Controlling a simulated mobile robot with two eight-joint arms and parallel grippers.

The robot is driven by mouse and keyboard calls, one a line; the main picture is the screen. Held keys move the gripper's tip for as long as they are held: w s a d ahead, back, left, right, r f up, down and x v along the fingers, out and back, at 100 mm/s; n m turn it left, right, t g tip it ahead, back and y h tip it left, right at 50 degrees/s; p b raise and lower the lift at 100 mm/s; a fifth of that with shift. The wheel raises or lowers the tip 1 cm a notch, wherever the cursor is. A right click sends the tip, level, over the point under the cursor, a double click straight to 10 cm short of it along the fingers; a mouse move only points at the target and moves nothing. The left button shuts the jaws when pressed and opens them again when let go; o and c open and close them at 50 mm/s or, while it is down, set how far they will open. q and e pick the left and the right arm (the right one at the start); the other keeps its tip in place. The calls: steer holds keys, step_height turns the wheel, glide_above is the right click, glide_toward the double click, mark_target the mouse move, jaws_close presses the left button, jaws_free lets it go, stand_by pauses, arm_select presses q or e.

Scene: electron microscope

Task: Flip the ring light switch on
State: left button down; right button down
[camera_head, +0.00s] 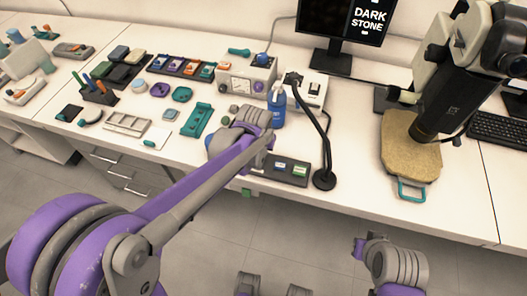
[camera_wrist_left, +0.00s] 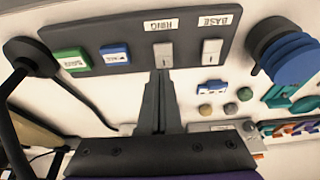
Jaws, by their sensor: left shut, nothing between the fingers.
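A dark control panel (camera_wrist_left: 135,35) carries two light rocker switches. One, labelled RING (camera_wrist_left: 163,54), is the ring light switch; the other, labelled BASE (camera_wrist_left: 211,50), is to its right. My left gripper (camera_wrist_left: 160,76) is shut and empty. Its fingertips show just below the RING switch in the left wrist view; I cannot tell whether they touch it. In the head view the panel (camera_head: 293,179) lies near the bench's front edge, partly covered by my left wrist, which hides the switches. No right gripper fingers can be made out.
The panel also has a green button (camera_wrist_left: 71,61) and a blue button (camera_wrist_left: 115,54). A black gooseneck lamp (camera_head: 325,180) stands right of the panel, and a blue bottle (camera_head: 277,108) behind it. A microscope (camera_head: 448,90) stands further right. Bare bench lies between lamp and microscope.

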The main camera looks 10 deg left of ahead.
arm_select(q)
steer(key=shift+w+f, duration=0.2)
steer(key=shift+f, duration=0.5)
steer(key=shift+w, duration=0.1)
steer(key=shift+w+f+g, duration=0.1)
steer(key=shift+f+g, duration=0.15)
steer(key=shift+g, duration=0.05)
steer(key=shift+s+r, duration=0.15)
steer(key=shift+s, duration=0.7)
